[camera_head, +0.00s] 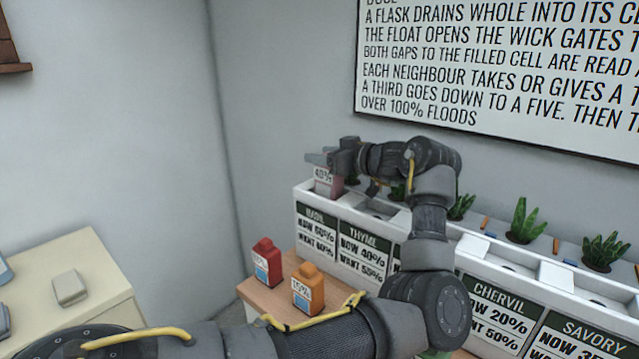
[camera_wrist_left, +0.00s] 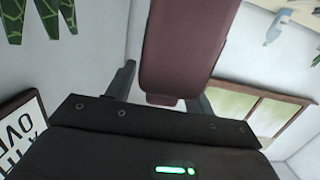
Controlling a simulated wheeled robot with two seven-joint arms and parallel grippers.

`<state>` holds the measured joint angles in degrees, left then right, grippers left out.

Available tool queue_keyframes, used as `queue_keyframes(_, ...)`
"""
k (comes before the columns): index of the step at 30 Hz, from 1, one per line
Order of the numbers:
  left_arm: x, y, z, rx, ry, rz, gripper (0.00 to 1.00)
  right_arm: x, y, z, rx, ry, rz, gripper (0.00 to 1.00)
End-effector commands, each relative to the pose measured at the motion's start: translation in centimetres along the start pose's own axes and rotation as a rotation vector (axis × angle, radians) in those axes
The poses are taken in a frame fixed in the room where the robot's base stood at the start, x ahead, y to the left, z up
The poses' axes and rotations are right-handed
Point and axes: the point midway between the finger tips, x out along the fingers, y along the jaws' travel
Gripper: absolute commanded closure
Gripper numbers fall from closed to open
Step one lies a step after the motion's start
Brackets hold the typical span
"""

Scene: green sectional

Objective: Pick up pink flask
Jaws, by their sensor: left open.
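The pink flask (camera_head: 336,188), with a pale label reading 40%, stands at the left end of the white planter (camera_head: 297,207), above the Basil sign. My left gripper (camera_head: 318,159) is at the top of this flask and hides part of it. In the left wrist view a dark pink body (camera_wrist_left: 185,50), which looks like the flask, is between the two open fingers (camera_wrist_left: 160,92). I cannot tell whether either finger touches it. My right gripper is not in view.
A red flask (camera_head: 266,262) and an orange flask (camera_head: 308,290) stand on a wooden surface in front of the planter, close to my left arm. Several green plants (camera_head: 524,222) rise from the planter at right. A wall sign (camera_head: 500,75) hangs behind.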

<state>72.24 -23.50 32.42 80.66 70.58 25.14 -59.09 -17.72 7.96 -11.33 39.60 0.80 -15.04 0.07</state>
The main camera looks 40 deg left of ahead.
Motion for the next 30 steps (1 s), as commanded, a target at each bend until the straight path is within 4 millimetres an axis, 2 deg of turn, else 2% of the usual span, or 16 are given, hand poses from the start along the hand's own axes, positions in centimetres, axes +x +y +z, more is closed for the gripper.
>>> queue_keyframes(5,0.07,-0.06,-0.05,0.000,0.000,-0.001,0.47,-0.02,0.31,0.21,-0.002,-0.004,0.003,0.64)
queue_keyframes(17,0.02,-0.03,-0.01,0.000,0.000,-0.001,1.00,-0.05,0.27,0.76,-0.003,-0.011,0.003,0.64)
queue_keyframes(30,-0.09,0.00,-0.37,0.000,0.001,0.000,1.00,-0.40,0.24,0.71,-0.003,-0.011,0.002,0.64)
